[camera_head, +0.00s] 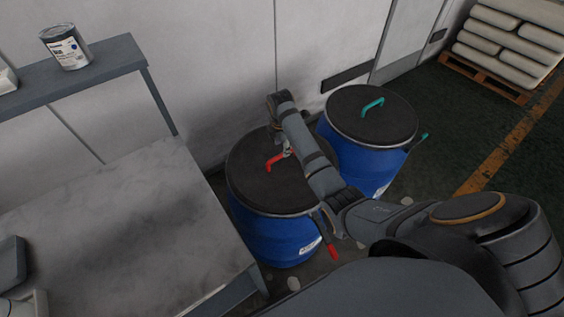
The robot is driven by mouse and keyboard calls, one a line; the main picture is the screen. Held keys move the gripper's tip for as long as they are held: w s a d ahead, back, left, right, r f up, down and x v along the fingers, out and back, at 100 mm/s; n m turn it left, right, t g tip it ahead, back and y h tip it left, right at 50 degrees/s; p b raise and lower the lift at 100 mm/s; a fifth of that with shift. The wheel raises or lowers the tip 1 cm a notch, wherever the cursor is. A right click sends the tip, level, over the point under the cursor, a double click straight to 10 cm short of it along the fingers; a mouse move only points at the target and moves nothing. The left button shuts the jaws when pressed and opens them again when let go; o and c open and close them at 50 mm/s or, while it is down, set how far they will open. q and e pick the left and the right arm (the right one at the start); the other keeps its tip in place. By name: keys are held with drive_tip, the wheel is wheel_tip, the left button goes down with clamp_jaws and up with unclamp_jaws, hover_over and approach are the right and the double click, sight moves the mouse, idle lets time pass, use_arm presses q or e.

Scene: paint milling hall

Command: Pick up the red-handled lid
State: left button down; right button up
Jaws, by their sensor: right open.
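The red-handled lid (246,181) is a dark round disc on the nearer blue drum (268,238). Its red handle (275,163) shows at the middle of the lid. My right arm crosses over the right part of the lid and hides some of it. My right gripper (287,151) is open at the far end of the handle, mostly hidden by my own arm. I cannot tell whether the fingers are around the handle or only beside it. My left gripper is out of view.
A second blue drum (362,160) with a green-handled lid (345,112) stands close behind on the right. A grey worktable (120,225) is left of the drums. A shelf (95,70) holds a paint can (67,50). Sacks (510,40) lie on a pallet (485,78).

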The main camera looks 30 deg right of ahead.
sight(282, 160)
wheel_tip(282, 160, down, 3)
drive_tip(key=shift+w+r+p, duration=0.1)
drive_tip(key=shift+p, duration=0.3)
wheel_tip(282, 160, down, 3)
drive_tip(key=shift+d+r, duration=0.1)
drive_tip(key=shift+w+f, duration=0.15)
drive_tip(key=shift+f, duration=0.3)
clamp_jaws()
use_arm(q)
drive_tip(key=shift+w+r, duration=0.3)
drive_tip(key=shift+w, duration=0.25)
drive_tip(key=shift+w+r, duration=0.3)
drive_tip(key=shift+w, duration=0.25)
